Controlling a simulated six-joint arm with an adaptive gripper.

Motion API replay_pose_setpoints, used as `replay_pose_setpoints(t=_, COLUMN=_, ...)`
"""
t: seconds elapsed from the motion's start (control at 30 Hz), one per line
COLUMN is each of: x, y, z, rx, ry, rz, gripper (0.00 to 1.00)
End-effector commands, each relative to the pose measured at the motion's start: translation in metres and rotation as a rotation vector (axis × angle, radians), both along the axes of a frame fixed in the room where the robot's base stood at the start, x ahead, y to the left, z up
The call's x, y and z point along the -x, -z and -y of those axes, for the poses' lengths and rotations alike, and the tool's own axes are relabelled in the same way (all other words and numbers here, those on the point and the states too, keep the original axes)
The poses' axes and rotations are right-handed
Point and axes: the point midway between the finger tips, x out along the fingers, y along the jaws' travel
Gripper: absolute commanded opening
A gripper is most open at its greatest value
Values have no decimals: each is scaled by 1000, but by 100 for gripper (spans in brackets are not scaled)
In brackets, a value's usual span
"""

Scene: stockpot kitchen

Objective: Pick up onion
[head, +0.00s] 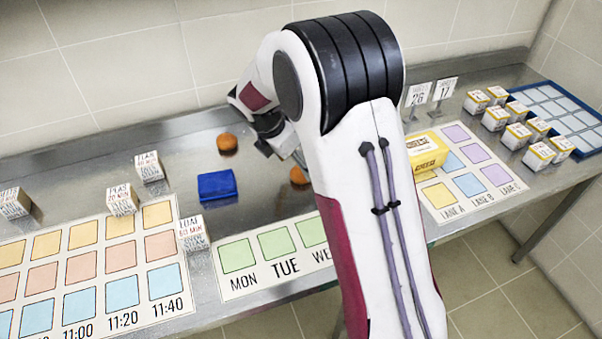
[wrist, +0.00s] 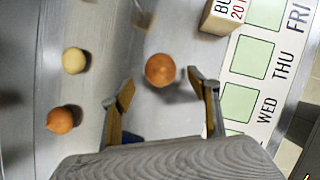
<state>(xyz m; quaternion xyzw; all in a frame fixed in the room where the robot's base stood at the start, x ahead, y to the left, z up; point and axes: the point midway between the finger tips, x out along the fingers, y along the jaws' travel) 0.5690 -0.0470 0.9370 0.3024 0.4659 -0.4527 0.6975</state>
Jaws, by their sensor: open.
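A round orange-brown onion (wrist: 160,70) lies on the steel counter, ahead of my fingertips in the wrist view. It shows partly in the head view (head: 299,175), just below my gripper and beside my arm. My gripper (head: 288,150) is open and empty above the counter. In the wrist view its fingers (wrist: 161,86) are spread on either side of the onion's line, apart from it. A second orange-brown round item (head: 227,142) lies farther back; it also shows in the wrist view (wrist: 60,120). Whether it is an onion too, I cannot tell.
A pale yellow round item (wrist: 75,60) lies near the back. A blue block (head: 217,186) sits left of the onion. The weekday strip (head: 262,281) lies in front.

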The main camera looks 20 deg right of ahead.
Motion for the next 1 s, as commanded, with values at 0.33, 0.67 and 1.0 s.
replay_pose_setpoints(t=0.33, x=-4, y=35, z=11, rx=0, ry=1, rz=-2, gripper=60)
replay_pose_setpoints(t=0.67, x=-5, y=43, z=14, rx=0, ry=0, rz=0, gripper=60)
replay_pose_setpoints(t=1.0, x=-5, y=42, z=14, rx=0, ry=0, rz=0, gripper=58)
